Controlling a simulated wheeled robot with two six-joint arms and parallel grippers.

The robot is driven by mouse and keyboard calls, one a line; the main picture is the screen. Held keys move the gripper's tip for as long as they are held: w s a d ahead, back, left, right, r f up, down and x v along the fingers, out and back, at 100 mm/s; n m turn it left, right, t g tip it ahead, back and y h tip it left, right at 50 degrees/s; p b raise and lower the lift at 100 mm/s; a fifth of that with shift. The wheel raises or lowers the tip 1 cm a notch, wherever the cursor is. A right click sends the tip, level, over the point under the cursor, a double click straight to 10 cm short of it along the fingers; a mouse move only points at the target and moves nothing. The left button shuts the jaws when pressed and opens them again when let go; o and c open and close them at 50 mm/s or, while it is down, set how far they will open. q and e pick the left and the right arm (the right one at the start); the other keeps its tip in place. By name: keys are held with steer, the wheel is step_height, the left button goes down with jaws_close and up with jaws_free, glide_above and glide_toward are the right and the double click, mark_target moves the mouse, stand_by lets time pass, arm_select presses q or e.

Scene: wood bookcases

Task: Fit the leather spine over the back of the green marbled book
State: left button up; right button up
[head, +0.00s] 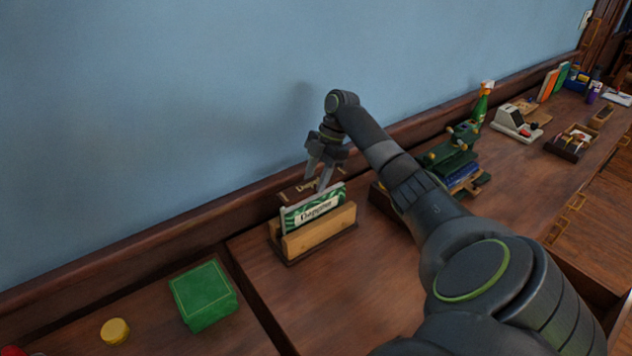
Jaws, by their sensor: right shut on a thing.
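The green marbled book (336,198) stands in a wooden holder (320,233), with a pale label reading something like "Dapping" on the side facing me. The brown leather spine (294,193), with partly hidden light lettering, shows just behind and above the book's upper edge. My right gripper (320,183) points down from above and is shut on the leather spine; its fingers cover part of the spine's lettering. I cannot tell whether the spine touches the book or sits around its back. My left gripper is not in view.
A green box (203,296) and a yellow round lid (115,331) lie at the lower left. The wall ledge runs close behind the holder.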

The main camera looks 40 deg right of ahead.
steer(key=shift+f, duration=0.8)
steer(key=shift+w+f, duration=0.1)
steer(key=shift+f, duration=0.95)
steer(key=o, duration=1)
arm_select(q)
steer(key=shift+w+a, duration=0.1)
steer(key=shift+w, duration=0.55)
arm_select(e)
steer(key=shift+o, duration=0.2)
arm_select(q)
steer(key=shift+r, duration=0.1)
